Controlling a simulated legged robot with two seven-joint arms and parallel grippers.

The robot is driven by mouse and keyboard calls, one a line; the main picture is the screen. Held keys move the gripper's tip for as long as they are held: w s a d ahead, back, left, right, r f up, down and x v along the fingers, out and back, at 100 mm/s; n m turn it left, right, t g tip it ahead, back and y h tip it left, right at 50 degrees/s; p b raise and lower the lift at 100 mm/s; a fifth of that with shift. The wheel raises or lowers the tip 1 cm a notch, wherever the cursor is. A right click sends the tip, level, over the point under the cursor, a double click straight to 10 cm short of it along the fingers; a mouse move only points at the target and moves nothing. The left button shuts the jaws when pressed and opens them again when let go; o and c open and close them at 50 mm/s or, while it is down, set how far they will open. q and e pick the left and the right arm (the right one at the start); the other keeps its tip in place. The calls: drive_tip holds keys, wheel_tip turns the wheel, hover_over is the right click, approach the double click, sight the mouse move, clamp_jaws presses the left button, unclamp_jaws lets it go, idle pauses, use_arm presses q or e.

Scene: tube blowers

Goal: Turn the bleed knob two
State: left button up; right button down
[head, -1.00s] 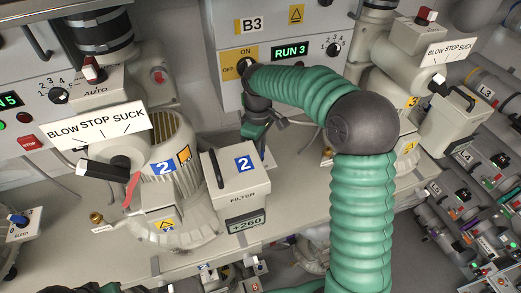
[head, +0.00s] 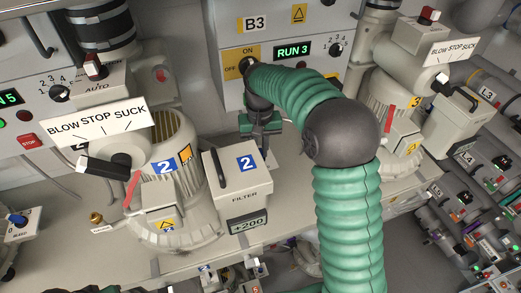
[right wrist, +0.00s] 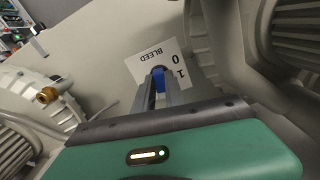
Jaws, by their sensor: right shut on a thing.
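My right gripper (head: 264,150) points down behind the white filter box marked 2 (head: 222,165), beside blower 2 (head: 165,140). Its fingertips are partly hidden there in the head view. In the right wrist view the fingers (right wrist: 158,86) are shut on a blue bleed knob (right wrist: 158,77). The knob sits on a white plate (right wrist: 147,57) reading BLEED with 0 and 1. No unit number shows on that plate. The filter display (head: 248,224) reads +200. My left gripper is not in view.
Another blue bleed knob (head: 17,220) stands at the far left. The B3 panel (head: 295,20) with RUN 3 is behind my right arm. Blower 3 (head: 400,105) stands to the right. A brass fitting (right wrist: 47,95) shows in the right wrist view.

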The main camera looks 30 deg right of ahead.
drive_tip(key=shift+w+d+r+m, duration=0.1)
drive_tip(key=shift+w+m, duration=0.05)
drive_tip(key=shift+m, duration=0.4)
drive_tip(key=shift+w+r+m, duration=0.1)
drive_tip(key=shift+m, duration=0.45)
drive_tip(key=c, duration=1.5)
unclamp_jaws()
drive_tip(key=shift+f, duration=0.1)
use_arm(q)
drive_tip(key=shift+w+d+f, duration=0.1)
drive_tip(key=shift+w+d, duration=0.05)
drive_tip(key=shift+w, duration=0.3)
use_arm(e)
drive_tip(key=shift+o, duration=0.5)
drive_tip(key=shift+w+d+f, duration=0.15)
drive_tip(key=shift+w+f, duration=0.05)
